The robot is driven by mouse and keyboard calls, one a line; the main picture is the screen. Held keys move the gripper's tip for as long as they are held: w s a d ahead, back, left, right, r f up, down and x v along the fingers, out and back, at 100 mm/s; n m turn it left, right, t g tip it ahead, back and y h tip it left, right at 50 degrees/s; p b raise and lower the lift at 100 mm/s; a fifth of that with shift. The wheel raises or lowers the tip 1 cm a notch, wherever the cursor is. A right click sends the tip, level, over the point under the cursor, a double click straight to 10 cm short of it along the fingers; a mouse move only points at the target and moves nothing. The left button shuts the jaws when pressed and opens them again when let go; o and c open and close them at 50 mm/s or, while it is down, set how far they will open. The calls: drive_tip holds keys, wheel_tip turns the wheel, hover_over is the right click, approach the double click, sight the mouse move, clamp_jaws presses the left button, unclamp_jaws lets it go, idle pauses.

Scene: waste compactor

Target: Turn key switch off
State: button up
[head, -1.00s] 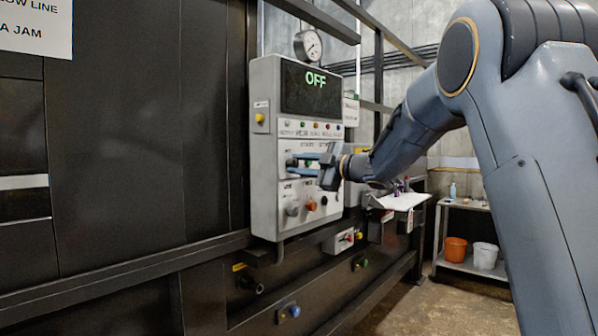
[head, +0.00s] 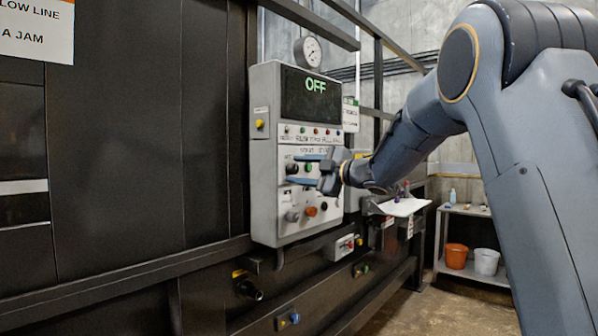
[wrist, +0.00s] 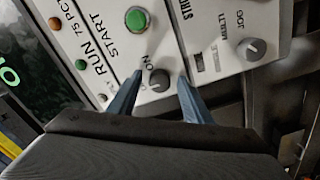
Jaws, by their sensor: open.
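The grey control panel (head: 262,205) stands on the dark compactor, and its display (head: 310,95) reads OFF. A small dark switch (head: 292,168) shows on the panel's left between my fingers. In the wrist view the grey switch knob (wrist: 158,80) is beside the printed word ON, near the green START button (wrist: 137,19). My gripper (head: 292,169) is open at the panel. In the wrist view its two blue fingers (wrist: 156,90) lie on either side of the knob, with gaps visible. I cannot tell which way the knob points.
More knobs and buttons, including an orange one (head: 311,211), sit low on the panel. The JOG knob (wrist: 250,48) is to the right in the wrist view. A yellow button (head: 260,124) is on the panel's side. A shelf with buckets (head: 457,256) stands behind.

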drive_tip(key=b+v, duration=0.1)
drive_tip(key=v, duration=0.6)
drive_tip(key=shift+s+d+b, duration=0.3)
drive_tip(key=shift+b, duration=0.1)
drive_tip(key=d+f+m+t+h, duration=0.2)
drive_tip(key=d+f+m+h, duration=0.4)
drive_tip(key=f+m+h, duration=0.55)
drive_tip(key=s+d+f+m+g+h, duration=0.1)
drive_tip(key=s+d+f+m+g, duration=0.1)
drive_tip(key=s+f, duration=0.45)
drive_tip(key=s+d+f+m+g, duration=0.2)
drive_tip(key=s+f+g, duration=0.1)
drive_tip(key=f, duration=0.6)
drive_tip(key=s+a+f+m+g, duration=0.1)
drive_tip(key=s+f+g, duration=0.3)
drive_tip(key=s, duration=1.1)
drive_tip(key=s+a+f+m+g, duration=0.2)
drive_tip(key=s+f+m+g, duration=0.2)
drive_tip(key=s+f, duration=0.7)
drive_tip(key=s+g, duration=0.1)
drive_tip(key=s, duration=0.3)
drive_tip(key=shift+a+f+m, duration=0.15)
drive_tip(key=shift+f+m, duration=0.05)
drive_tip(key=shift+m, duration=0.15)
